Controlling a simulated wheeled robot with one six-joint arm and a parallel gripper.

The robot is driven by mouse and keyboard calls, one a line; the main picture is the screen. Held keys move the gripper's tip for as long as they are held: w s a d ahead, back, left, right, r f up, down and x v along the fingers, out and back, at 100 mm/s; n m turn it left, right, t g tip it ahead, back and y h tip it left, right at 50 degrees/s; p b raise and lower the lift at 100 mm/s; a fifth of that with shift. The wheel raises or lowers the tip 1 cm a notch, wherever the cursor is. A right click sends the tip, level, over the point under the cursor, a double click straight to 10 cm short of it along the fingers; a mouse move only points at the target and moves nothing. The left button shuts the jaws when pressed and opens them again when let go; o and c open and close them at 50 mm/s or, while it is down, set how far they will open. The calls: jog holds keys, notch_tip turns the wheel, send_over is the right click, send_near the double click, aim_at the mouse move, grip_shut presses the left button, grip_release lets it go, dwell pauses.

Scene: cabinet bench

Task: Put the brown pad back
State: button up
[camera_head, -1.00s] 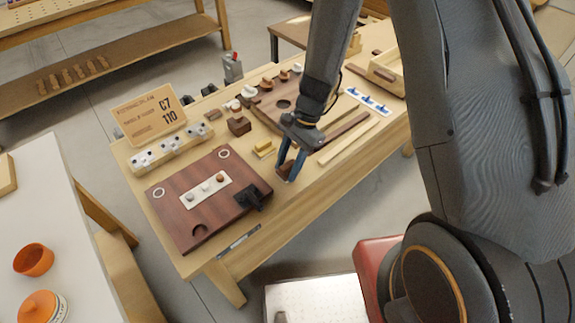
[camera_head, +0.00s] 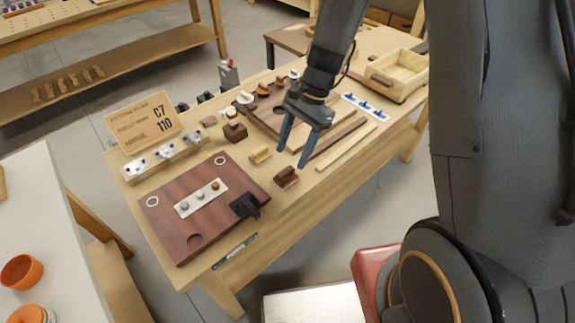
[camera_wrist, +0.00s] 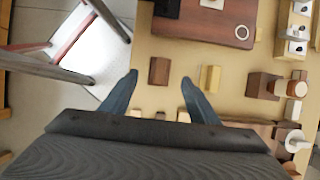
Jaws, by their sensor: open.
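The brown pad (camera_head: 286,176), a small dark block, sits on the bench near its front edge, just right of the large brown board (camera_head: 200,222). My gripper (camera_head: 292,158) is open and empty above and slightly behind the pad, apart from it. In the wrist view the pad (camera_wrist: 159,71) shows between my two spread fingertips (camera_wrist: 158,79), beyond them. A similar yellow block (camera_head: 260,154) sits behind the pad; it also shows in the wrist view (camera_wrist: 209,78).
A black bracket (camera_head: 245,205) sits on the board's right corner. Long wooden strips (camera_head: 345,148) lie to the right, with a light wooden tray (camera_head: 400,72) beyond. Several knobs and a dark panel (camera_head: 262,122) stand behind. A sign (camera_head: 143,122) stands at the left.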

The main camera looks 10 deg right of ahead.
jog(key=s+d+r+n+t+h, duration=0.3)
jog(key=s+d+r+n+t, duration=0.1)
jog(key=s+d+r+n, duration=0.5)
jog(key=shift+d+r+n+h+b, duration=0.4)
jog(key=shift+d+r+n, duration=0.25)
jog(key=shift+n, duration=0.45)
